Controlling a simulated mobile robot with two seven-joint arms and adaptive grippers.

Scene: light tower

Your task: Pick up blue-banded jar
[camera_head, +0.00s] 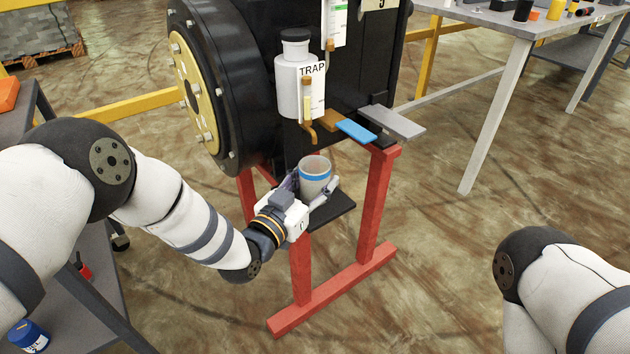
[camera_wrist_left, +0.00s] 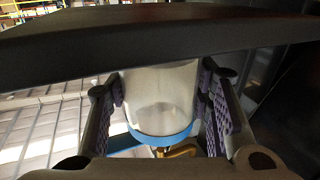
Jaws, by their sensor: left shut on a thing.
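The blue-banded jar (camera_head: 315,172) is a pale, open-topped cup with a blue band. It stands upright over a small black shelf on the red stand, below the trap's brown spout. My left gripper (camera_head: 311,190) is shut on the jar, with one finger on each side of it. In the left wrist view the jar (camera_wrist_left: 162,98) sits between the purple-padded fingers (camera_wrist_left: 165,105), its blue band towards the lower part of the picture. Whether the jar touches the shelf is hidden by the gripper. My right gripper is out of view; only part of the right arm shows.
The white bottle labelled TRAP (camera_head: 296,85) and its brown spout (camera_head: 308,128) hang just above the jar. A blue lever (camera_head: 356,130) and a grey plate (camera_head: 393,122) jut out at right. The red stand (camera_head: 374,205) surrounds the black shelf (camera_head: 335,211). Open floor lies to the right.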

